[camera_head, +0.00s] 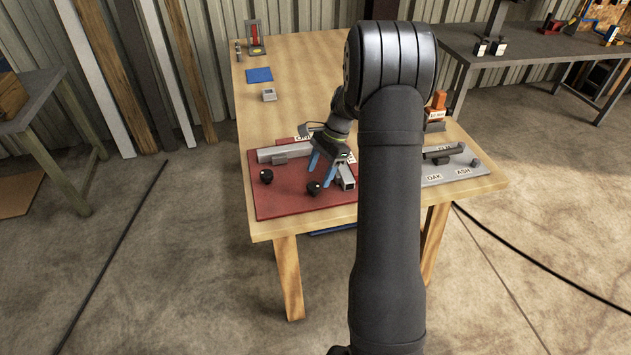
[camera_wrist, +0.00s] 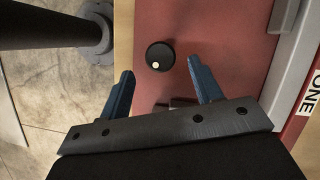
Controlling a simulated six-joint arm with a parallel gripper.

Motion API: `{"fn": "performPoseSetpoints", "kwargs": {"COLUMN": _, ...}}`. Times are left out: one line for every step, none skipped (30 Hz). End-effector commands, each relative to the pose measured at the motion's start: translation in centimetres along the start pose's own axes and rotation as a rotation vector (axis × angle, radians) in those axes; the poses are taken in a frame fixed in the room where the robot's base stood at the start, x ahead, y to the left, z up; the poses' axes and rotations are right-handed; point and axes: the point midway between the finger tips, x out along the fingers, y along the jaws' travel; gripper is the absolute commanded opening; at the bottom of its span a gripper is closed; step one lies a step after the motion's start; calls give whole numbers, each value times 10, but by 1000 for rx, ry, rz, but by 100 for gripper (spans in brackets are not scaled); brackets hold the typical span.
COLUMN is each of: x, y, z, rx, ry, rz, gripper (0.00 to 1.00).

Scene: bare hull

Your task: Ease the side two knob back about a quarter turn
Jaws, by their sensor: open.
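Two black round knobs stand on a red board, a left knob (camera_head: 266,176) and a right knob (camera_head: 314,187). My gripper (camera_head: 322,171), with blue fingers, is open above the board, close to the right knob. In the wrist view a black knob (camera_wrist: 160,57) with a pale dot lies between and slightly beyond the open fingertips (camera_wrist: 160,70), with no contact visible. A label reading ONE (camera_wrist: 306,93) shows at the right edge there. The labels behind the board are partly hidden in the head view, so I cannot tell which knob is side two.
The red board (camera_head: 290,205) also bears a grey rail (camera_head: 279,152). A grey plate (camera_head: 462,182) with OAK and ASH labels lies to the right, partly behind my arm. An orange device (camera_head: 438,102) stands behind it. The wooden table (camera_head: 300,75) is mostly clear toward the back.

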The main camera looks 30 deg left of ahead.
Motion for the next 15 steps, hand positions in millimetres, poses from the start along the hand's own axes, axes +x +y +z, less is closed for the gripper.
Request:
{"fn": "performPoseSetpoints", "kwargs": {"x": 10, "y": 1, "z": 1, "rx": 0, "ry": -2, "rz": 3, "gripper": 59}}
{"fn": "performPoseSetpoints", "kwargs": {"x": 15, "y": 0, "z": 1, "rx": 0, "ry": -2, "rz": 3, "gripper": 59}}
{"fn": "performPoseSetpoints", "kwargs": {"x": 20, "y": 0, "z": 1, "rx": -1, "ry": -1, "rz": 1, "gripper": 59}}
{"fn": "performPoseSetpoints", "kwargs": {"x": 24, "y": 0, "z": 1, "rx": -1, "ry": -1, "rz": 2, "gripper": 59}}
{"fn": "performPoseSetpoints", "kwargs": {"x": 28, "y": 0, "z": 1, "rx": -1, "ry": -1, "rz": 2, "gripper": 59}}
{"fn": "performPoseSetpoints", "kwargs": {"x": 31, "y": 0, "z": 0, "rx": -1, "ry": -1, "rz": 2, "gripper": 59}}
{"fn": "performPoseSetpoints", "kwargs": {"x": 34, "y": 0, "z": 0, "rx": -1, "ry": 0, "rz": 1, "gripper": 59}}
{"fn": "performPoseSetpoints", "kwargs": {"x": 36, "y": 0, "z": 0, "rx": -1, "ry": 0, "rz": 1, "gripper": 59}}
{"fn": "performPoseSetpoints", "kwargs": {"x": 37, "y": 0, "z": 0, "rx": -1, "ry": 0, "rz": 1, "gripper": 59}}
{"fn": "performPoseSetpoints", "kwargs": {"x": 38, "y": 0, "z": 0, "rx": -1, "ry": 0, "rz": 1, "gripper": 59}}
{"fn": "performPoseSetpoints", "kwargs": {"x": 39, "y": 0, "z": 0, "rx": -1, "ry": 0, "rz": 1, "gripper": 59}}
{"fn": "performPoseSetpoints", "kwargs": {"x": 40, "y": 0, "z": 0, "rx": -1, "ry": 0, "rz": 0, "gripper": 59}}
{"fn": "performPoseSetpoints", "kwargs": {"x": 40, "y": 0, "z": 0, "rx": -1, "ry": 1, "rz": 0, "gripper": 59}}
{"fn": "performPoseSetpoints", "kwargs": {"x": 40, "y": 0, "z": 0, "rx": -1, "ry": 1, "rz": 0, "gripper": 59}}
{"fn": "performPoseSetpoints", "kwargs": {"x": 40, "y": 0, "z": 0, "rx": -1, "ry": 1, "rz": 0, "gripper": 59}}
